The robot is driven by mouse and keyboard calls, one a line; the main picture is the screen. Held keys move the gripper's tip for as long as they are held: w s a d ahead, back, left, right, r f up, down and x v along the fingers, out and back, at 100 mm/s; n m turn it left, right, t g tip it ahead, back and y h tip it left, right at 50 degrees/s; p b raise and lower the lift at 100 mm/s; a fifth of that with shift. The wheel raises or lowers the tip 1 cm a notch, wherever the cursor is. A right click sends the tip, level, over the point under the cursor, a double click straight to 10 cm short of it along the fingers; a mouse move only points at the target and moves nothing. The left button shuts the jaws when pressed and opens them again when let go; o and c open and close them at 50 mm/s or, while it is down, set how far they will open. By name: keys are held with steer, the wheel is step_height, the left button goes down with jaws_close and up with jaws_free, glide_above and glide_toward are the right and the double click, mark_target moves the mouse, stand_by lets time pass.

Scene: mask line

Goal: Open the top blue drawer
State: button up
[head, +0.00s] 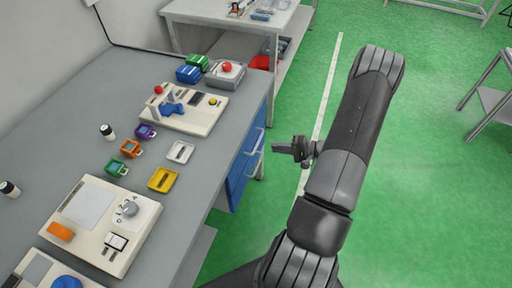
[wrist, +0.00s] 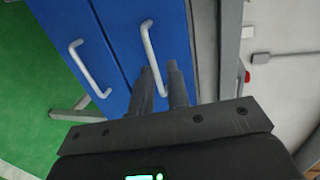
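The top blue drawer (head: 247,150) is under the grey workbench, and its front also fills the upper middle of the wrist view (wrist: 122,22). Its pale bar handle (wrist: 149,45) stands out from the front. The drawer looks shut. My gripper (head: 276,147) is out to the right of the drawer front in the head view, with a small gap to it. In the wrist view my gripper's two fingers (wrist: 159,68) are apart, and the handle's lower part shows between them. I see no contact; the fingers partly hide the handle's end.
A lower blue drawer (wrist: 58,25) with its own handle (wrist: 84,68) is beside the top one in the wrist view. The workbench top (head: 90,85) holds trays, coloured parts and devices. Green floor to the right is open.

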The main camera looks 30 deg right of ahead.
mark_target(256, 146)
steer(key=shift+m+t, duration=0.4)
steer(key=shift+t, duration=0.1)
steer(key=w+a+f, duration=0.1)
steer(key=w+a, duration=0.1)
steer(key=w+a+f, duration=0.3)
steer(key=w+a, duration=0.1)
steer(key=w, duration=0.1)
steer(key=shift+a+f, duration=0.15)
steer(key=shift+c, duration=0.5)
jaws_close()
